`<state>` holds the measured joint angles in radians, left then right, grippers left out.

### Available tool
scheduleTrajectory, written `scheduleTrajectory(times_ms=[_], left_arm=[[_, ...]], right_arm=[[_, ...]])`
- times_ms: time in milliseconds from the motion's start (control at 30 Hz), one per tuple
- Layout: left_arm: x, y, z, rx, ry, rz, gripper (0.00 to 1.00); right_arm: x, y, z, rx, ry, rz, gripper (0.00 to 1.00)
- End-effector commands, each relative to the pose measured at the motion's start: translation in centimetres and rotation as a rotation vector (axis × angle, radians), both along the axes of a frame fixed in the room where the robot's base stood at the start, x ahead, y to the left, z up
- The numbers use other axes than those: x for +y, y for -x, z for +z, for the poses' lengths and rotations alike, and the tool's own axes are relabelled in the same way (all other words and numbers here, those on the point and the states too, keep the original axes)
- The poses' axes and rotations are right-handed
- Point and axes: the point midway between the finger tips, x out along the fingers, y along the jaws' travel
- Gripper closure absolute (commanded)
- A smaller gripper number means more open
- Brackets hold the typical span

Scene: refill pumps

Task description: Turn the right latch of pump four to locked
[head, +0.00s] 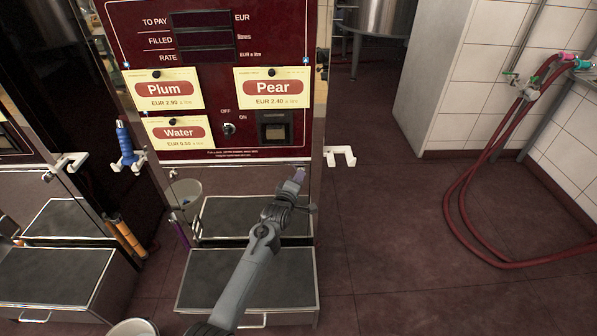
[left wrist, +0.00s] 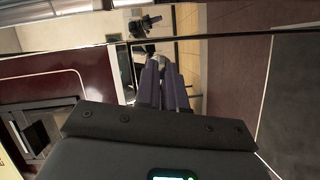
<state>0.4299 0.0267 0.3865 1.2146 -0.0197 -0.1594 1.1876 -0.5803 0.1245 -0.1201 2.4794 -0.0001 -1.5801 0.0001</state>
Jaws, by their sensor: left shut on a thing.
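The pump (head: 205,137) facing me has a maroon front with Plum, Pear and Water cards; its number is not readable. Below is a shiny steel panel (head: 235,180). My left gripper (head: 299,175) reaches up to the right end of this panel, near the pump's right edge. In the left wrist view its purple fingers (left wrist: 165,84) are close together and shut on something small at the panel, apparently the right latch. The fingers hide it, so I cannot tell which way the latch is turned. My right gripper is in neither view.
A white hook holder (head: 341,157) sticks out right of the pump. A blue-handled nozzle (head: 125,147) hangs at the left. A grey-topped step (head: 200,285) stands below. Red hoses (head: 462,215) hang at the far right; the floor between is clear.

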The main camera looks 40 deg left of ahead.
Motion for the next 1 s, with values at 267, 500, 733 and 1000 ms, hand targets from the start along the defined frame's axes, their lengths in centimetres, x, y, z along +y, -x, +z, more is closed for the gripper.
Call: scheduleTrajectory(times_ms=[267,500,733,1000], left_arm=[[-0.1,-0.1,1.0,0.172,-0.197,0.000,1.00],[-0.2,-0.2,1.0,0.321,-0.371,-0.002,1.00],[-0.3,-0.3,0.9,0.462,-0.536,-0.002,1.00],[-0.5,-0.5,0.8,0.625,-0.728,0.000,1.00]], right_arm=[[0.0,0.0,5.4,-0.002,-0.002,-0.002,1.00],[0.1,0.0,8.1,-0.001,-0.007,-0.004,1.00],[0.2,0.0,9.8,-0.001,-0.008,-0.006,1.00],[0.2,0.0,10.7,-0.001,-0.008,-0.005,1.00]])
